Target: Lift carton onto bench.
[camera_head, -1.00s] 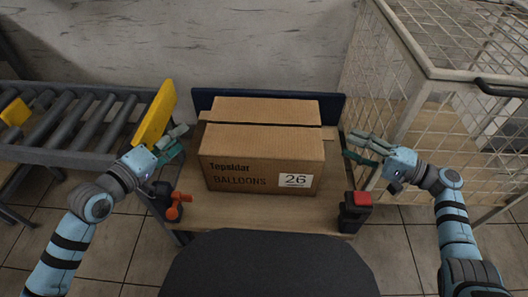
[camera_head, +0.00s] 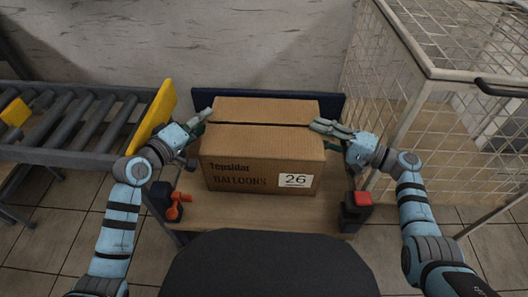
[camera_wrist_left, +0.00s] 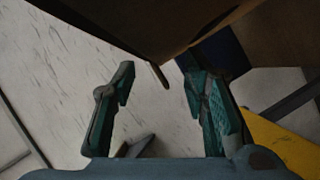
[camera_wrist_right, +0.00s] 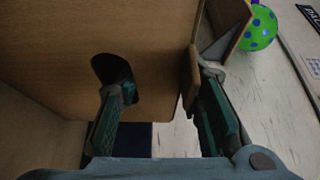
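A brown carton (camera_head: 262,140) marked "BALLOONS" and 26 sits upright on a wooden-topped bench (camera_head: 250,212). My left gripper (camera_head: 198,127) is at the carton's left side. In the left wrist view its fingers (camera_wrist_left: 158,82) are spread with nothing between them, and a dark carton edge (camera_wrist_left: 150,35) is above them. My right gripper (camera_head: 320,134) is at the carton's right side. In the right wrist view its fingers (camera_wrist_right: 168,85) are apart, and one tip overlaps a dark hand hole in the carton's side (camera_wrist_right: 60,60). I cannot tell whether that tip is inside the hole.
A roller conveyor (camera_head: 65,120) with a yellow end plate (camera_head: 155,115) is at left. A wire cage (camera_head: 450,100) is at right. An orange-and-black device (camera_head: 172,205) and a red-topped black device (camera_head: 356,210) flank the carton. A blue panel (camera_head: 200,98) stands behind it.

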